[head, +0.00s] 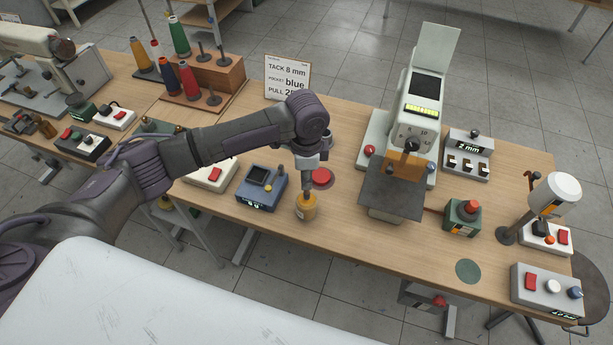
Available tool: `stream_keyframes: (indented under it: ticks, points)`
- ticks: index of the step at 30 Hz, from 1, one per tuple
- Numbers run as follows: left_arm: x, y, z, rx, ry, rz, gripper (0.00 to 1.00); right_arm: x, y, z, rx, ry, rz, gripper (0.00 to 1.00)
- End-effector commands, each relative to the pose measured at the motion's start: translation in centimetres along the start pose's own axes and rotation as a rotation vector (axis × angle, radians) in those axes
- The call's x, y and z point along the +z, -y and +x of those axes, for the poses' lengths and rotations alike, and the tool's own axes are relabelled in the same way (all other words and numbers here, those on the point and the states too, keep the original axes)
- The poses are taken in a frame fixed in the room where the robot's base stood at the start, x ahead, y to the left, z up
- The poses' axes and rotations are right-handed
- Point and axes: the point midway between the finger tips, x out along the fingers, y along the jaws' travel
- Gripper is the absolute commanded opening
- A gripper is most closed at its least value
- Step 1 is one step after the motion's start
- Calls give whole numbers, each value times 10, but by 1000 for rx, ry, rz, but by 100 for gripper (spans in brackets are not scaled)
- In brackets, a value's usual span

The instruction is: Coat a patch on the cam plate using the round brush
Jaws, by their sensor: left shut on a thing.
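My left gripper (307,186) reaches in from the left and points down just above a small amber pot (306,208) near the table's front edge. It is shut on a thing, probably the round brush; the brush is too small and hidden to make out. Its lower end meets the top of the pot; I cannot tell how far inside it is. A dark flat plate (388,193), possibly the cam plate, sits at the front of the pale upright machine (424,95), to the right of the gripper. My right gripper is not in view.
A blue-grey box (261,188) and a red disc (322,178) stand close to the pot. Right of the plate are a green box with a red knob (463,215), a white lamp-like head (553,195) and control boxes (547,290). Thread spools (188,80) stand back left. The front-middle tabletop is clear.

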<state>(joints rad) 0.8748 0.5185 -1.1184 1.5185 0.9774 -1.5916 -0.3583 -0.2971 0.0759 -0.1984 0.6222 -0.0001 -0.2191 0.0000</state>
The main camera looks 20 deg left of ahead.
Motion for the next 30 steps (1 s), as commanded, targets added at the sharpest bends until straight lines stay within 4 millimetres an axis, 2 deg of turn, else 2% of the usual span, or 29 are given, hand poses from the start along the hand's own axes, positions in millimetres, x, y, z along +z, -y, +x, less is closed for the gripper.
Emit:
stream_keyframes:
  ticks: [30]
  points:
    - [0,0,5,0,0,0,0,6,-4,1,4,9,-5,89]
